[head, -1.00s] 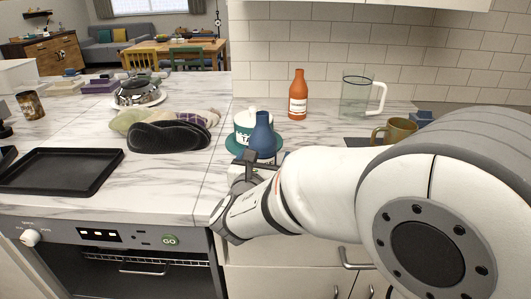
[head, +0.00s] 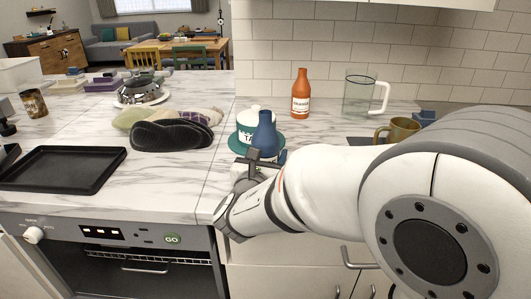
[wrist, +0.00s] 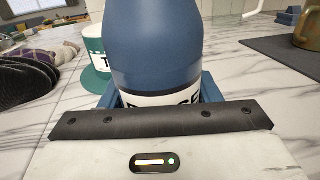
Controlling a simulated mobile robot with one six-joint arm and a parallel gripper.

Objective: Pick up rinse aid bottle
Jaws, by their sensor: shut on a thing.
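The rinse aid bottle is a dark blue bottle (head: 264,133) with a narrow neck, near the front edge of the marble counter. In the wrist view the blue bottle (wrist: 155,45) fills the middle, and its white label with dark letters is partly hidden. My gripper (head: 262,158) is shut on the bottle low down, with blue finger parts (wrist: 209,88) on either side of it in the wrist view. The bottle looks upright. Its base is hidden, so I cannot tell whether it touches the counter.
An orange bottle (head: 300,100), a glass pitcher (head: 358,97) and a brown mug (head: 402,128) stand further right.

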